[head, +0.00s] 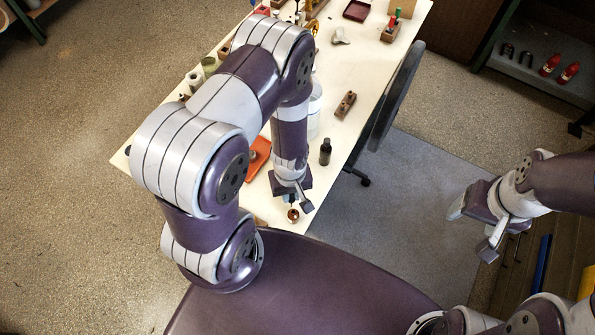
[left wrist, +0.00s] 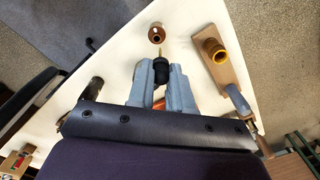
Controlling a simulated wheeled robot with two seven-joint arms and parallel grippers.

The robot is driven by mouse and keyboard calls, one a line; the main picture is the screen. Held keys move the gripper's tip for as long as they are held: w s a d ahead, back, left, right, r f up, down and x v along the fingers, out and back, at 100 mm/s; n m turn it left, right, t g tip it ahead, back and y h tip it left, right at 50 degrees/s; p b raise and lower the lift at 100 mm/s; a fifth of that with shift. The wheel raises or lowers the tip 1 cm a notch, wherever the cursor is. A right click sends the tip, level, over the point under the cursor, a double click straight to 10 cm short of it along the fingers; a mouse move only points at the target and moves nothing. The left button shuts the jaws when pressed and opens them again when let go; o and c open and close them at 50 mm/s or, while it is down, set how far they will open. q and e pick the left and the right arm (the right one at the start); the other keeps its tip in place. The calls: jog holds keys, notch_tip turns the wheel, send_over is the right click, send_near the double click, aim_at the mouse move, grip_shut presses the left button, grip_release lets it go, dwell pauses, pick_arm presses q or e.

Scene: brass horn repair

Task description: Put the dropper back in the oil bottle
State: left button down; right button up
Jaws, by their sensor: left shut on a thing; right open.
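My left gripper (head: 293,199) is low over the table's near corner. In the left wrist view its fingers (left wrist: 161,88) are shut on the black bulb of the dropper (left wrist: 161,71), whose thin brass-coloured tip points away from the fingers. A small copper-brown bottle (left wrist: 156,34) with a dark open mouth, apparently the oil bottle, stands just beyond the tip. It also shows in the head view (head: 293,215), just below the gripper. The tip looks apart from the mouth, though its height is hard to tell. My right gripper (head: 474,228) is open and empty, off the table.
A dark capped bottle (head: 325,151) stands near the table's right edge. A wooden block with a brass ring (left wrist: 213,50) lies beside the copper-brown bottle. An orange tray (head: 258,155) is partly behind my left arm. A chair (head: 397,95) stands at the table's right side.

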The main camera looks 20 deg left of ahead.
pick_arm(q)
jog(key=shift+s+f+n, duration=0.2)
jog(key=shift+n, duration=0.4)
jog(key=shift+w+n, duration=0.1)
jog(key=shift+n, duration=0.3)
jog(key=shift+w+f+n+b, duration=0.35)
jog(key=shift+f+n+b, duration=0.35)
jog(key=shift+f+b, duration=0.1)
notch_tip(320, 180, down, 2)
jog(key=b, duration=0.2)
jog(key=shift+w+f+b, duration=0.1)
jog(key=shift+f+b, duration=0.15)
jog(key=shift+b, duration=0.05)
jog(key=shift+r, duration=0.1)
